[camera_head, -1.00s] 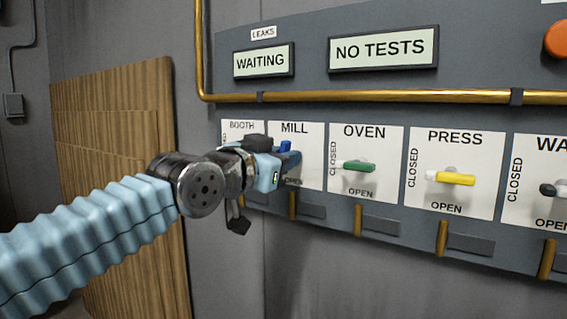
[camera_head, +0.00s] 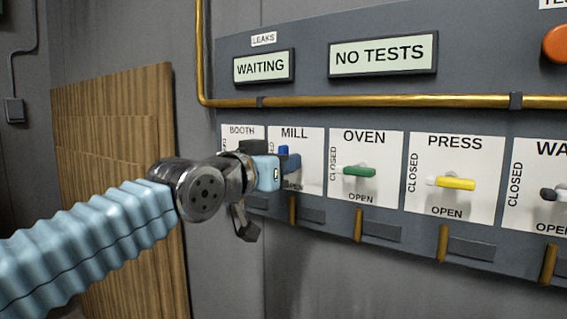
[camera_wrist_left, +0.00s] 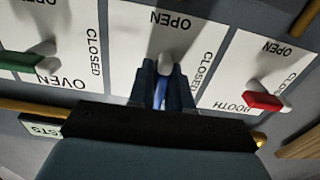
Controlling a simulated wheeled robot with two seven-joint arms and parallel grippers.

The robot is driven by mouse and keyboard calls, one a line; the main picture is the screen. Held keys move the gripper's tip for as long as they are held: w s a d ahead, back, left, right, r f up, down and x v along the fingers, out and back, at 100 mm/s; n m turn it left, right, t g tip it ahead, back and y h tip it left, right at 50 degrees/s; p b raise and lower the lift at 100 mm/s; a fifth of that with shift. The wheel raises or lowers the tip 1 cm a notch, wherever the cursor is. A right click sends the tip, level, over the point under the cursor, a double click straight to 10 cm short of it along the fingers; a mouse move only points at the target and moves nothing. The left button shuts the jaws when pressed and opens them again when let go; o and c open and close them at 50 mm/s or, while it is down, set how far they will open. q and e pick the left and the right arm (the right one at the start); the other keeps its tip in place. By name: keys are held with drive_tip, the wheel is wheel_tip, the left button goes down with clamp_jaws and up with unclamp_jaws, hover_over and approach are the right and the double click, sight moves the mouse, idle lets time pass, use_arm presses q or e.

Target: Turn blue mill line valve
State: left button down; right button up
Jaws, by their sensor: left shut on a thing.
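The blue mill valve handle (camera_head: 283,151) sits on the white MILL plate (camera_head: 312,150). In the head view only a short upright blue piece of it shows. My left gripper (camera_head: 290,164) reaches in from the left and is shut on this handle, hiding most of it and part of the plate. In the left wrist view, where the labels appear upside down, the blue handle (camera_wrist_left: 160,96) lies between the two dark fingers and runs from its pale hub (camera_wrist_left: 166,64) away from the OPEN label. My right gripper is not in view.
The green oven handle (camera_head: 359,171) and yellow press handle (camera_head: 455,183) stand to the right on their own plates. A red handle (camera_wrist_left: 264,102) on the BOOTH plate is close beside my gripper. A brass pipe (camera_head: 390,100) crosses above the plates. Screens read WAITING and NO TESTS.

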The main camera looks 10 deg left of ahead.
use_arm(q)
drive_tip(key=c, duration=1.2)
unclamp_jaws()
drive_tip(key=shift+o, duration=0.2)
drive_tip(key=b+v, duration=0.2)
drive_tip(key=v, duration=1.1)
drive_tip(key=shift+s, duration=0.4)
drive_tip(key=shift+a, duration=0.1)
